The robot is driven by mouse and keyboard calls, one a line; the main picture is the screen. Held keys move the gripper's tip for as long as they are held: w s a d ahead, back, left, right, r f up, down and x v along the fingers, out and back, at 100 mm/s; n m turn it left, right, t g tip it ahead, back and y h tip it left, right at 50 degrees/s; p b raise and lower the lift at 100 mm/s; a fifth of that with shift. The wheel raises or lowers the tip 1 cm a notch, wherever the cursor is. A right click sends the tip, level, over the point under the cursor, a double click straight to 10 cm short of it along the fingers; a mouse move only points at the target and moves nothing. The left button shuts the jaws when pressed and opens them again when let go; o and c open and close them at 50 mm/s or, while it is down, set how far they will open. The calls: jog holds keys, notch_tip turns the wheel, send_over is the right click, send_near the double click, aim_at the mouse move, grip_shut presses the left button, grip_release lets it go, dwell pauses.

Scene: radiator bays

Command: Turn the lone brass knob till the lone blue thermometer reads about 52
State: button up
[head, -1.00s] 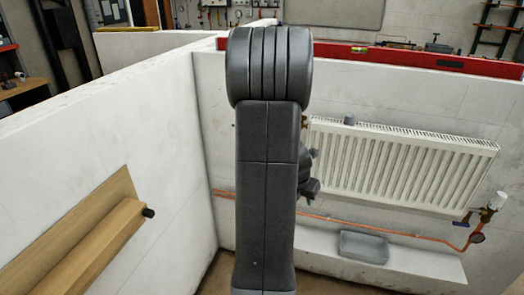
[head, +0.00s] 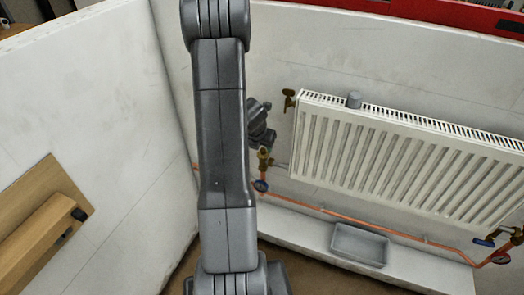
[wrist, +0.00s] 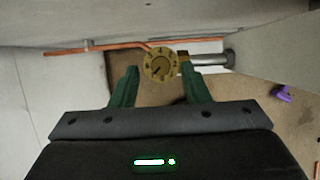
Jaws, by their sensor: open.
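A round brass knob (wrist: 160,65) with dark marks on its face shows in the wrist view, between the fingertips of my gripper (wrist: 160,72). The green fingers stand apart on either side of it, with a gap visible at each side. In the head view, a brass valve (head: 264,155) shows beside my arm at the radiator's lower left. A small blue-rimmed thermometer (head: 261,185) hangs just below it on the copper pipe. Its reading is too small to make out. My arm hides part of this corner, and the fingers cannot be made out in the head view.
A white radiator (head: 400,160) fills the right, with another brass fitting (head: 289,98) at its upper left. A blue-handled valve (head: 484,242) and a red-rimmed dial (head: 501,258) are at lower right. A grey tray (head: 360,244) sits on the ledge. A wooden bracket (head: 40,225) projects from the left wall.

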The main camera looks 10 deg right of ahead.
jog(key=shift+x, duration=0.8)
grip_shut()
jog(key=shift+m+b, duration=0.3)
jog(key=shift+b, duration=0.15)
